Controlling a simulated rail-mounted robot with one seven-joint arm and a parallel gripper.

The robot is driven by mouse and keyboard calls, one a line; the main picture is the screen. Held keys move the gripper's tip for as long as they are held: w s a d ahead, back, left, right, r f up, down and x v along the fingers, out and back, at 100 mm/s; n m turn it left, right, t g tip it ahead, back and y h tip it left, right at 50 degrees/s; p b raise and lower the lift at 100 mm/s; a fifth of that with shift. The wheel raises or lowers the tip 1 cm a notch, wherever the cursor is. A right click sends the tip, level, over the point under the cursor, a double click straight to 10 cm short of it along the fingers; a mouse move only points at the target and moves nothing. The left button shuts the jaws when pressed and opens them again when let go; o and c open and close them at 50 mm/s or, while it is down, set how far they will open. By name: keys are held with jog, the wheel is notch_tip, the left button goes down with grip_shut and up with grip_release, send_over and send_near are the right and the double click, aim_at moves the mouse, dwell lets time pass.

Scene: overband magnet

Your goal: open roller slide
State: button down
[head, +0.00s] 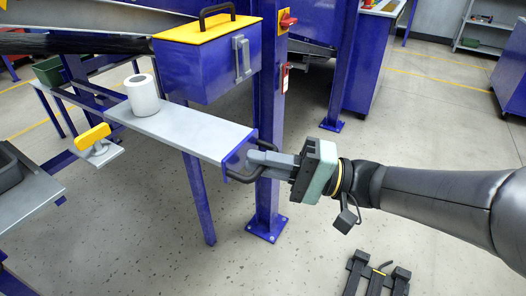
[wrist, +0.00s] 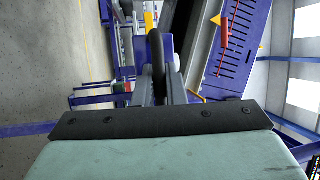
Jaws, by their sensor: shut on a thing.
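The roller slide (head: 190,132) is a flat grey plate with a blue end panel (head: 240,160) and a black bar handle. It sits below a blue box with a yellow lid. My gripper (head: 262,160) is at the slide's right end, with its fingers shut on the black handle (head: 270,172). In the wrist view, the handle (wrist: 158,55) stands upright between my two grey fingers (wrist: 160,88). The fingers hide part of the handle and the end panel.
A white roll (head: 143,95) stands on the plate. The blue box (head: 208,62) hangs above it, beside a blue post (head: 270,110). A yellow-topped handle (head: 93,137) is at left. A black rack (head: 378,274) lies on the floor. Open floor lies in front.

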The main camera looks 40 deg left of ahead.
jog(key=shift+w+d, duration=0.1)
jog(key=shift+d, duration=0.3)
jog(key=c, duration=1.5)
grip_release()
jog(key=p+v, duration=0.2)
jog(key=v, duration=1.5)
jog(key=shift+w+d+f, duration=0.1)
jog(key=shift+f, duration=0.05)
